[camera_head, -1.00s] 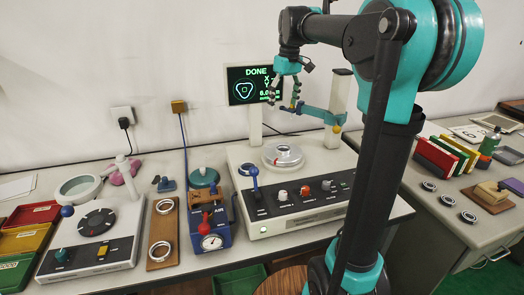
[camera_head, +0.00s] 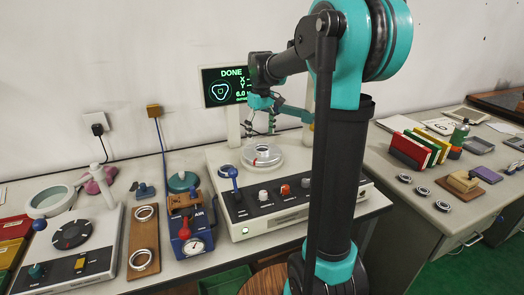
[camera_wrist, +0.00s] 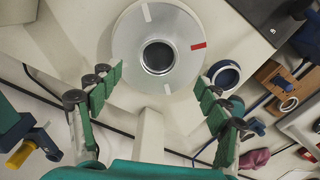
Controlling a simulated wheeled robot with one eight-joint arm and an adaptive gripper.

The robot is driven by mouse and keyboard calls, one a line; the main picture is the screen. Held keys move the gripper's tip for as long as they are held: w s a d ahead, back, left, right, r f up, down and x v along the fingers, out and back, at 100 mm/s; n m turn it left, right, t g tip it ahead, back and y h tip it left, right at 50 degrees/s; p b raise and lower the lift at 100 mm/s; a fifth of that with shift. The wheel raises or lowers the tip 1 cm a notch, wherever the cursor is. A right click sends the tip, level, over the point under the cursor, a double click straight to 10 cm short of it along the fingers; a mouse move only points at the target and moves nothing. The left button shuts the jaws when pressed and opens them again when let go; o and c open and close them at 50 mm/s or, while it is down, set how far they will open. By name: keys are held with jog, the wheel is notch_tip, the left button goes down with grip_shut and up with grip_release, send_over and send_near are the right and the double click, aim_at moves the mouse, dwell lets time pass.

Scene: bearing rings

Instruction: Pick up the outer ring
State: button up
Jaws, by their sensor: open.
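A shiny metal ring (camera_wrist: 158,57) sits at the middle of the round silver turntable (camera_wrist: 190,25) in the wrist view. In the head view the ring (camera_head: 262,150) shows small on the turntable of the measuring machine (camera_head: 285,225). I take it for the outer ring. My gripper (camera_head: 261,130) hangs above the turntable, apart from it. In the wrist view my gripper (camera_wrist: 158,85) has its two green-padded fingers spread wide, with nothing between them. The ring lies ahead of the gap between the fingertips.
A wooden board (camera_head: 144,235) with two rings lies left of a blue gauge box (camera_head: 193,230). A screen (camera_head: 226,86) reading DONE stands behind the machine. Several rings (camera_head: 423,191) lie on the right bench.

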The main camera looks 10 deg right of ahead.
aim_at(262, 150)
jog(key=shift+d+f, duration=0.15)
jog(key=shift+f, duration=1.2)
jog(key=shift+d+f, duration=0.1)
jog(key=shift+f, duration=1.2)
jog(key=c, duration=1.3)
jog(key=shift+r, duration=0.1)
notch_tip(262, 150, up, 25)
